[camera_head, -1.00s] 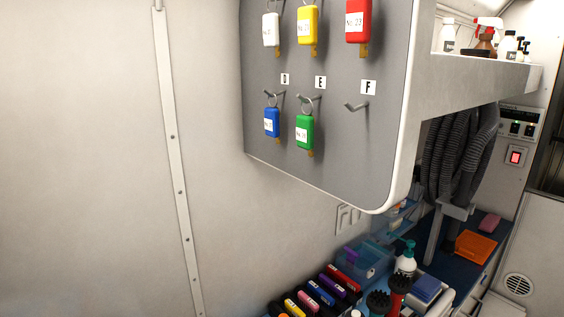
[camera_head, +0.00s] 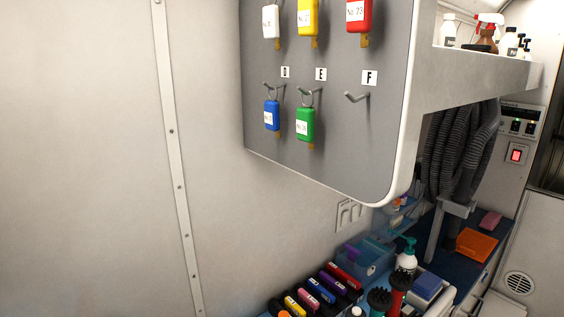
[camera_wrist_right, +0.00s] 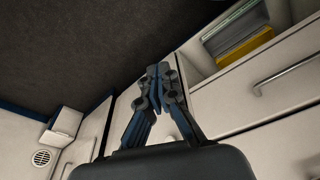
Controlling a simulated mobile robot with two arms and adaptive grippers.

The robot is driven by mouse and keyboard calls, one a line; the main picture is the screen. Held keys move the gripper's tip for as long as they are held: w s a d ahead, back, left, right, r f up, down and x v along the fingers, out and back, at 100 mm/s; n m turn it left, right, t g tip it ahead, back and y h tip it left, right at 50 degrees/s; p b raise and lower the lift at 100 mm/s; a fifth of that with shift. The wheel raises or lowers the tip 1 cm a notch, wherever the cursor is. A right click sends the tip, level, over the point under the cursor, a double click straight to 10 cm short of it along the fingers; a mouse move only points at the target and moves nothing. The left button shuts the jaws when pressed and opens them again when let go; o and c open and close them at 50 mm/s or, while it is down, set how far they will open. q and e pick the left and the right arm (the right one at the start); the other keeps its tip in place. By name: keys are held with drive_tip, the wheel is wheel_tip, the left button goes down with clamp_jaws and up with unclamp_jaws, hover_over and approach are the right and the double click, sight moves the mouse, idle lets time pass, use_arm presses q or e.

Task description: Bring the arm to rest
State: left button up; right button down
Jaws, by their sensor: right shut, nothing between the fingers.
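My right gripper (camera_wrist_right: 158,75) shows in the right wrist view, with its fingers together and nothing between them. It is in free air in front of white cabinet fronts and touches nothing that I can see. Neither of my arms shows in the head view, and my left gripper is not in view.
In the head view a grey key board (camera_head: 330,140) holds tags, among them a blue tag (camera_head: 272,115) and a green tag (camera_head: 305,124); hook F (camera_head: 357,97) is empty. A crowded counter lies below. White drawers (camera_wrist_right: 265,85) are near my right gripper.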

drive_tip(key=s+d+f+g, duration=0.1)
drive_tip(key=s+d+f, duration=0.1)
drive_tip(key=s+f, duration=1.2)
drive_tip(key=shift+s+d+b, duration=0.35)
drive_tip(key=shift+s+d, duration=0.05)
drive_tip(key=shift+s, duration=0.35)
drive_tip(key=shift+f, duration=0.1)
